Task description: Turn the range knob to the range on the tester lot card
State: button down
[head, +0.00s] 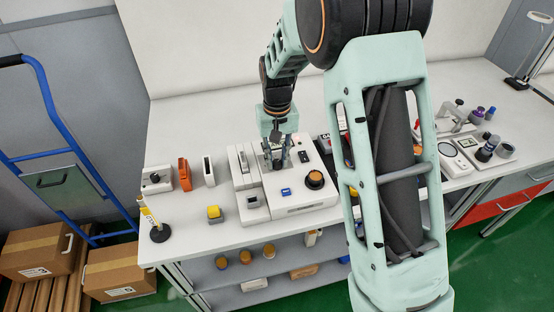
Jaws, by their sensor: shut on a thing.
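My gripper (276,160) reaches down onto the tester's upper left part. Its fingers are shut on a small part there, seemingly the range knob, which the fingers hide. The knob's pointer and range marks cannot be read. No lot card can be made out for certain; a small yellow and white card on a black stand (149,215) is at the front left, its text unreadable.
Clear bench lies behind the small blocks.

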aim_at(277, 162)
jog(key=shift+m, duration=0.6)
jog(key=c, duration=1.7)
grip_release()
jog(key=shift+r, duration=0.1)
notch_tip(277, 162, up, 12)
jog(key=shift+f, duration=0.1)
